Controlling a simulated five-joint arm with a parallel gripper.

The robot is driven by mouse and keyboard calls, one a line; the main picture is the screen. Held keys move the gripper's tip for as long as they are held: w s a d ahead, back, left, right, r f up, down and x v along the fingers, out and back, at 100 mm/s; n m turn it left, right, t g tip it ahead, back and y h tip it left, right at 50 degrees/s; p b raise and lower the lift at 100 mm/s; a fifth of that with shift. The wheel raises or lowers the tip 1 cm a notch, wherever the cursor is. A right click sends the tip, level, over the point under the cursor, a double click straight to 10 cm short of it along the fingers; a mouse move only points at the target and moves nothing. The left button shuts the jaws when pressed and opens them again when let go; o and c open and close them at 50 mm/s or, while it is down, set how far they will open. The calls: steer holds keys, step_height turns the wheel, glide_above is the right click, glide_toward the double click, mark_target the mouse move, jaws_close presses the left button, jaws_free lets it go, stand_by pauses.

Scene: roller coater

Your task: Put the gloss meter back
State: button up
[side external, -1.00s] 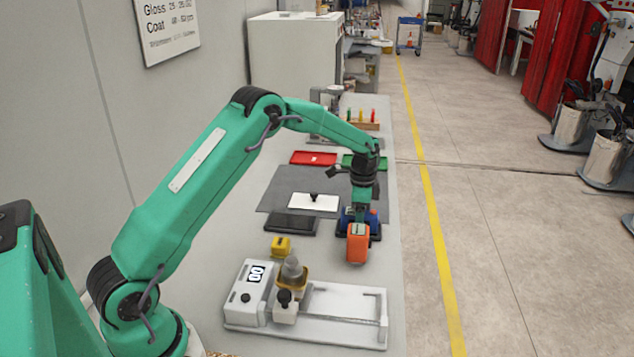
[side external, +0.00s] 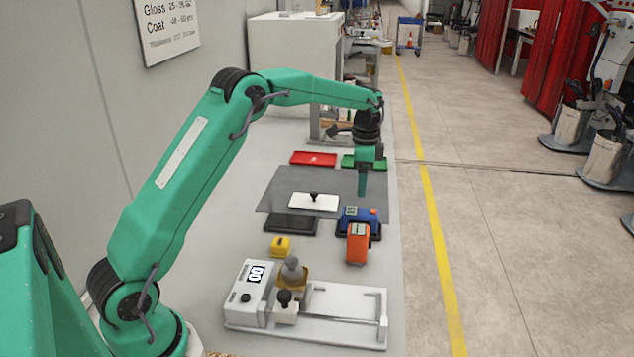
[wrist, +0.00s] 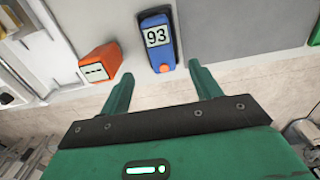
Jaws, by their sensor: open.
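A blue meter (side external: 353,213) with a red-orange button, which I take for the gloss meter, sits on or against a dark base (side external: 375,233) at the right of the bench. In the wrist view the blue meter (wrist: 165,57) shows 93 and lies ahead of and between my fingertips. My gripper (side external: 362,193) is open and empty, above the blue meter and apart from it. Both fingers of my gripper (wrist: 160,73) show in the wrist view. An orange meter (side external: 357,247) stands just nearer; its display shows dashes in the wrist view (wrist: 100,64).
A grey mat (side external: 270,195) bears a white panel (side external: 313,203). A dark slab (side external: 290,224) and yellow block (side external: 281,246) lie left of the meters. Red (side external: 313,158) and green (side external: 350,161) trays are behind. The white coater (side external: 335,301) fills the front.

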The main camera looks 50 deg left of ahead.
stand_by(0.5)
steer(key=s+d+r+n+t, duration=0.1)
steer(key=s+d+r+n, duration=0.15)
steer(key=s+r, duration=0.45)
steer(key=s+d+r+n+t, duration=0.2)
steer(key=s+d+r, duration=0.1)
steer(key=s+r, duration=0.35)
steer(key=s+d+f+n+t, duration=0.1)
steer(key=s+d+n, duration=0.1)
steer(key=s, duration=0.8)
steer(key=s+d+f+n+t, duration=0.1)
steer(key=s+d+n, duration=0.1)
steer(key=s, duration=0.9)
steer(key=shift+f+t, duration=0.3)
steer(key=shift+f, duration=0.05)
